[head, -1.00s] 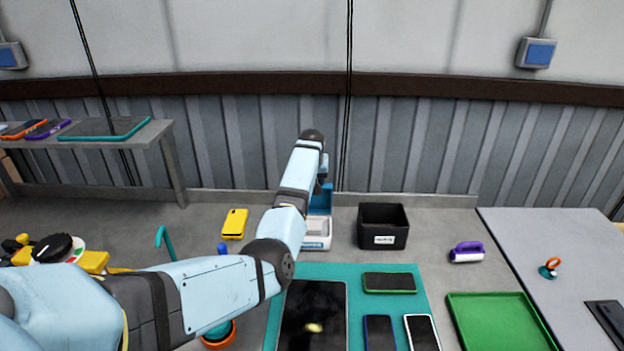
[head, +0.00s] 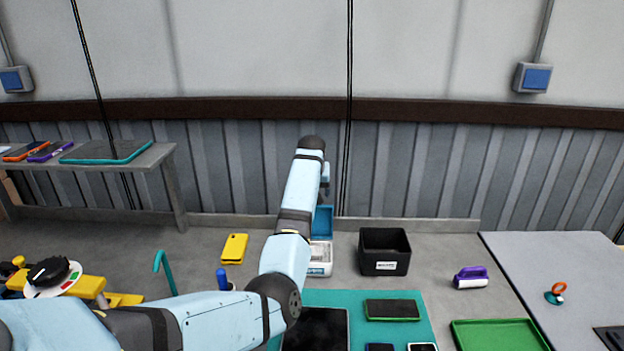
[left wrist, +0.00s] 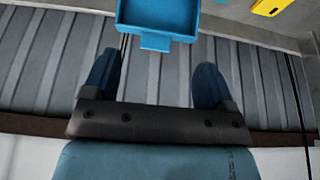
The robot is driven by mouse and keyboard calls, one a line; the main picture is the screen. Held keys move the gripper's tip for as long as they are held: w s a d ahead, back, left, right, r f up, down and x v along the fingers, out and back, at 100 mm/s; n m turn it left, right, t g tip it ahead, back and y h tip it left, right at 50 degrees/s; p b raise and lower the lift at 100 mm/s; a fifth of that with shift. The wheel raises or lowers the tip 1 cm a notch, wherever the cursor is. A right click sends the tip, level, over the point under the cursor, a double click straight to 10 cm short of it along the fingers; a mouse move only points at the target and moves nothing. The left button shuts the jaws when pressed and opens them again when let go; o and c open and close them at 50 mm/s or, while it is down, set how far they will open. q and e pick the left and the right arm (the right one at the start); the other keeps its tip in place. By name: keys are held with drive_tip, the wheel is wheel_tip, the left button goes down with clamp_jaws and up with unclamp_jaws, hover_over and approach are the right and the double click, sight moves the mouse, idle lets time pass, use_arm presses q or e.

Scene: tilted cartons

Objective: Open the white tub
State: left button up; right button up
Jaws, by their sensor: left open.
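The white tub (head: 321,262) stands on the grey bench behind the teal mat, partly hidden by my left arm. Its blue lid (head: 323,219) stands raised at the tub's back edge. In the left wrist view the blue lid (left wrist: 158,14) shows at the top edge, with a small tab pointing toward my gripper. My left gripper (left wrist: 158,85) is open, its two dark fingers apart with nothing between them. The lid is beyond the fingertips and not touched. In the head view the fingers are hidden behind my arm. My right gripper is not in view.
A black bin (head: 384,252) stands close to the right of the tub. A yellow phone (head: 234,248) lies to its left. Phones and a tablet lie on the teal mat (head: 358,299) in front. A purple-and-white item (head: 470,278) and a green tray (head: 498,335) are farther right.

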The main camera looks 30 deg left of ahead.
use_arm(q)
drive_tip(key=v, duration=0.7)
drive_tip(key=shift+b, duration=0.35)
